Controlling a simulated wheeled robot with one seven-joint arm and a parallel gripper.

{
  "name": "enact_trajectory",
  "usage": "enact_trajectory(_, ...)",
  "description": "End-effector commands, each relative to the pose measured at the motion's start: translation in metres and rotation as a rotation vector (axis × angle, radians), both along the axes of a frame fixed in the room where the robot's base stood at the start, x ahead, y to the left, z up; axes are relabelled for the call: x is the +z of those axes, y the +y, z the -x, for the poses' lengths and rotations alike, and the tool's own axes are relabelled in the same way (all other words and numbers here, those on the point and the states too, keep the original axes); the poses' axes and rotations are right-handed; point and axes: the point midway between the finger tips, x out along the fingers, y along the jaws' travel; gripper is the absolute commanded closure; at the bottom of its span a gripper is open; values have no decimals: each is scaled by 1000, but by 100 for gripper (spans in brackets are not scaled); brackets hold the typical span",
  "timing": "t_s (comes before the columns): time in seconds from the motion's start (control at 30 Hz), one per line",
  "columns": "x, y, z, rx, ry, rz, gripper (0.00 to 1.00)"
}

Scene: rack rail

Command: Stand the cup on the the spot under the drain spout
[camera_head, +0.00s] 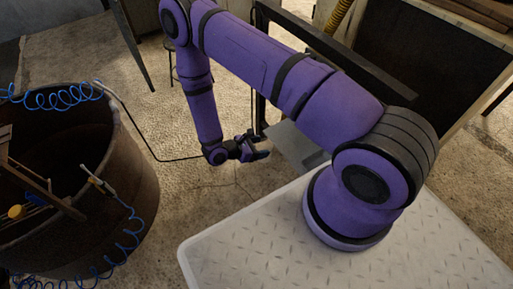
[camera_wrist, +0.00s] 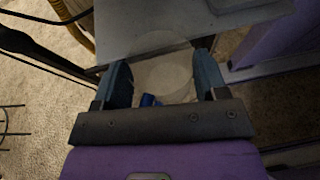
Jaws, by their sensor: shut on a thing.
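My gripper (camera_head: 260,150) hangs low at the end of my arm, beside a grey plate (camera_head: 300,150). In the wrist view the gripper (camera_wrist: 161,62) is shut on a pale, see-through cup (camera_wrist: 166,82), with one dark blue finger on each side. The cup's round outline is faint and partly overlaps the grey plate (camera_wrist: 190,22). Its height above the surface cannot be told. In the head view the cup is too small or too hidden to make out. I cannot make out the drain spout or the marked spot in either view.
A big rusty drum (camera_head: 130,170) with coiled blue hoses stands at the left. A dark post and bar (camera_head: 340,55) rise behind my arm. A yellow hose (camera_head: 338,16) hangs at the top. A wire stand (camera_wrist: 10,120) is at the wrist view's left edge. Open floor (camera_head: 190,220) lies between drum and plate.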

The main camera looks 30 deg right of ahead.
Motion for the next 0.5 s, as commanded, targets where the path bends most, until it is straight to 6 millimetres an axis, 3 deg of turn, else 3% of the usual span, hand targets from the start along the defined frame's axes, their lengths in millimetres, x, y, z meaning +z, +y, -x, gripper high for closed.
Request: enact_trajectory(0.5, -7, -44, -1, 0, 1, 0, 58)
